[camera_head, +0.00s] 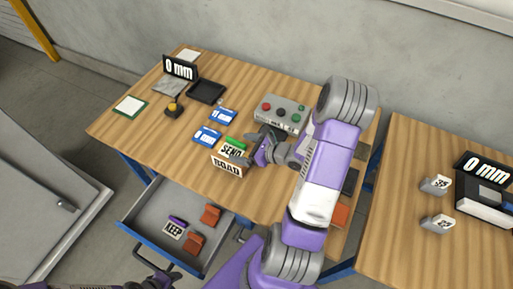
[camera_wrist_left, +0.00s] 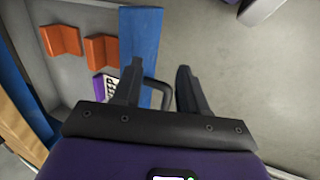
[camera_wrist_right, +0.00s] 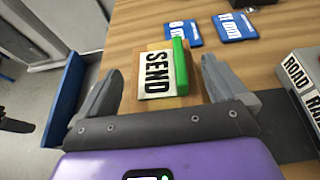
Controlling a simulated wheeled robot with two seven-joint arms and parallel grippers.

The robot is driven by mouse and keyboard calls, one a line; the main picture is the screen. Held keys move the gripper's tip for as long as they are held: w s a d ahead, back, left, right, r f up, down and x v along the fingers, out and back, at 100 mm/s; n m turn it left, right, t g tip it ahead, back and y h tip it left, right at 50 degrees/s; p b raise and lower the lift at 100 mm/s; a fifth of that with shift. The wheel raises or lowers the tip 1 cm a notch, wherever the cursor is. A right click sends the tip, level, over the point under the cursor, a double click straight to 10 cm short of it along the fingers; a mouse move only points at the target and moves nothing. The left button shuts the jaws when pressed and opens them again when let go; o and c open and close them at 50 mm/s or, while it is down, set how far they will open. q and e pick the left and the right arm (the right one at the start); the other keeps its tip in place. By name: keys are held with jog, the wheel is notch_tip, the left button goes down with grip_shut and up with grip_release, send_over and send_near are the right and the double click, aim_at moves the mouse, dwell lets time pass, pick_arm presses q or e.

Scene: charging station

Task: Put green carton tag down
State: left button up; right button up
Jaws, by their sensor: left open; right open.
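The green carton tag, a white SEND card with a green bar, shows in the head view (camera_head: 233,147) and in the right wrist view (camera_wrist_right: 180,68). It rests on top of a wooden carton marked ROAD (camera_head: 228,167). My right gripper (camera_head: 250,156) is open at the carton's right side. In the right wrist view, its fingers are spread to either side of the tag, with gaps showing. My left gripper (camera_wrist_left: 160,70) is open and empty by the drawer's front handle, low in the head view (camera_head: 158,276).
The open drawer (camera_head: 144,222) holds a purple KEEP tag (camera_head: 175,228) and orange blocks (camera_head: 210,214). Blue cards (camera_head: 207,136) lie beside the carton. A grey button box (camera_head: 281,112) stands behind my right arm. A second table (camera_head: 400,150) stands at right.

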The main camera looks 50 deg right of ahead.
jog(key=v, duration=0.7)
jog(key=shift+p, duration=0.4)
jog(key=shift+w, duration=0.1)
